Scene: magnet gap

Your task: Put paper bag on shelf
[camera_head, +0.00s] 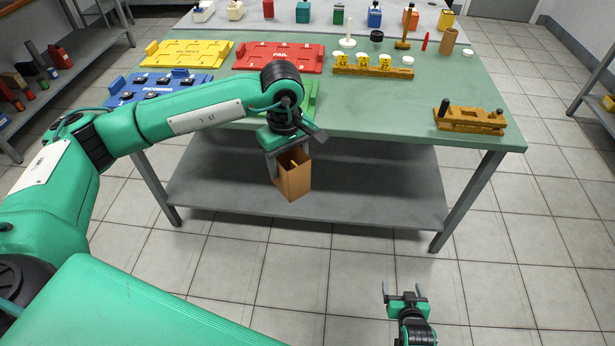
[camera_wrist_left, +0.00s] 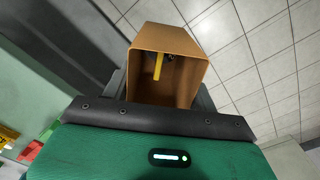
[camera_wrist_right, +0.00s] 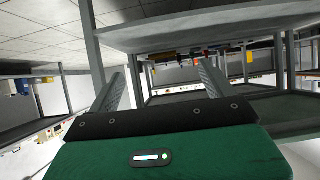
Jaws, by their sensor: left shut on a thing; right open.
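The brown paper bag (camera_head: 294,180) is upright with its open top facing up, held in front of the table's front edge. My left gripper (camera_head: 287,160) is shut on the bag's wall. In the left wrist view the bag (camera_wrist_left: 190,95) shows its open mouth, with a yellow strip and something dark inside. The grey lower shelf (camera_head: 370,195) lies under the green table, behind the bag from my side. My right gripper (camera_head: 405,290) is open and empty, low over the floor at the bottom right. Its two fingers (camera_wrist_right: 162,90) stand apart in the right wrist view.
The green tabletop (camera_head: 400,115) carries a yellow tray (camera_head: 188,53), a red tray (camera_head: 280,57), a blue tray (camera_head: 150,90) and wooden fixtures (camera_head: 470,119). The visible part of the lower shelf is bare. Table legs (camera_head: 468,200) stand at its corners. The tiled floor in front is clear.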

